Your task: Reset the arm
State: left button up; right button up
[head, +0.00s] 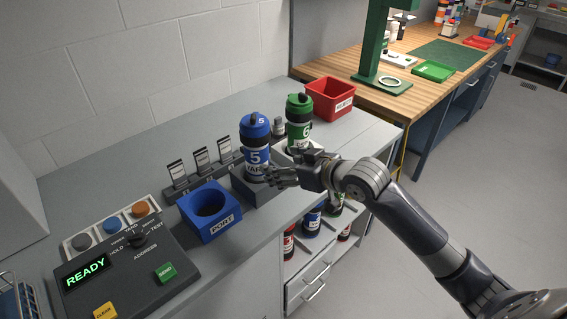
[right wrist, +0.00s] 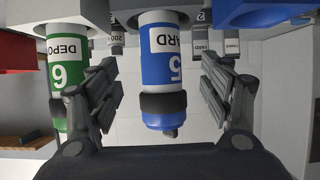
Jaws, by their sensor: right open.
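My right gripper (head: 273,176) is open at the lower right side of a blue bottle (head: 254,142) marked 5. In the right wrist view, which shows things upside down, the blue bottle (right wrist: 163,60) appears between the two spread fingers, with gaps on both sides and no clear contact. The bottle stands upright in a dark holder on the counter. A green bottle (head: 298,108) marked 6 stands behind it; the right wrist view shows it (right wrist: 66,85) left of the fingers. My right arm reaches in from the lower right. My left gripper is not in view.
A blue PORT block (head: 210,237) with a round opening and a control box (head: 128,262) reading READY stand left along the counter. Small upright label cards (head: 201,161) line the wall side. A red bin (head: 331,99) stands beyond the green bottle. Several bottles sit on a shelf below.

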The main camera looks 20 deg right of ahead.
jog(key=s+a+f+g+h, duration=0.2)
jog(key=s+a+f+g, duration=0.2)
jog(key=s+f, duration=0.9)
jog(key=s+f+m+g+h, duration=0.15)
jog(key=s+f, duration=0.25)
jog(key=s, duration=0.5)
jog(key=s+f+m+g+h, duration=0.1)
jog(key=s+f+g, duration=0.2)
jog(key=s, duration=0.7)
notch_tip(320, 180, down, 28)
jog(key=s+d+g, duration=0.1)
jog(key=s+g, duration=0.1)
jog(key=s+d+f, duration=0.3)
jog(key=s+f, duration=1.1)
jog(key=s, duration=0.2)
jog(key=shift+f+n+g, duration=0.25)
jog(key=shift+n+g, duration=0.1)
jog(key=shift+n, duration=0.1)
